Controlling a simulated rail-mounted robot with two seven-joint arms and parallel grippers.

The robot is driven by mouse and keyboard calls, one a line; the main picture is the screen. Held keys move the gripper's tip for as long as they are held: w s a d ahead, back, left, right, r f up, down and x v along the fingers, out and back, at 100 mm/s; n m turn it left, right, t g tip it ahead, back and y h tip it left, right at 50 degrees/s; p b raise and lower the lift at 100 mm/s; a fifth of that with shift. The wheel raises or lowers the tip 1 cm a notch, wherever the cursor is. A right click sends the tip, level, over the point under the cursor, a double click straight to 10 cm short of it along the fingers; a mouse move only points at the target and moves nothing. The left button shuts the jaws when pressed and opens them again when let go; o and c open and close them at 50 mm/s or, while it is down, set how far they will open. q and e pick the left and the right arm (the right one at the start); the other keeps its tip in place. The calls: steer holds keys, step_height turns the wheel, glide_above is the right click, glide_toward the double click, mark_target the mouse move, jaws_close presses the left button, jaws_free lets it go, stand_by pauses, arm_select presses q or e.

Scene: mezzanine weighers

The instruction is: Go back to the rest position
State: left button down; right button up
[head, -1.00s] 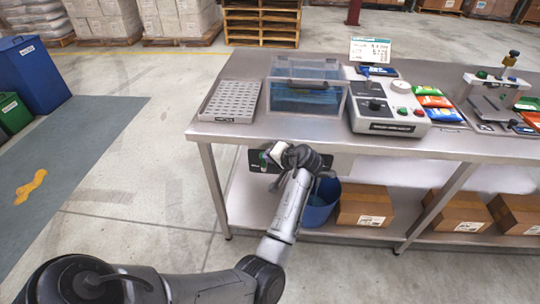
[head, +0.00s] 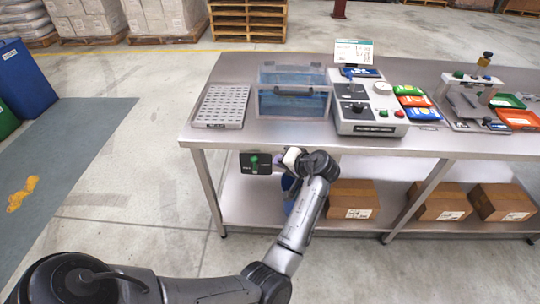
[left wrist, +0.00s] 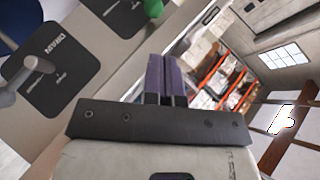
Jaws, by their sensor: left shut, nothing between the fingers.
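My left gripper (head: 284,181) hangs in front of the table's front edge, below the table top. Its purple fingers (left wrist: 161,78) are pressed together in the left wrist view, with nothing between them. Its arm comes in from the lower left and bends up to it. A dark panel with a green knob (head: 254,161) is just left of the gripper, apart from it. In the left wrist view, a dark plate marked DRAIN (left wrist: 48,68) and a green knob (left wrist: 154,7) lie beyond the fingers. My right gripper is not in view.
The steel table (head: 270,136) bears a perforated tray (head: 222,106), a clear tank (head: 293,101), a control box (head: 365,112) and colored packets (head: 412,101). Below, a blue bucket (head: 291,204) is partly hidden by my arm, beside cardboard boxes (head: 352,199).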

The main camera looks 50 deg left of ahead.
arm_select(q)
steer(key=shift+p+v, duration=0.35)
steer(key=shift+v, duration=1.7)
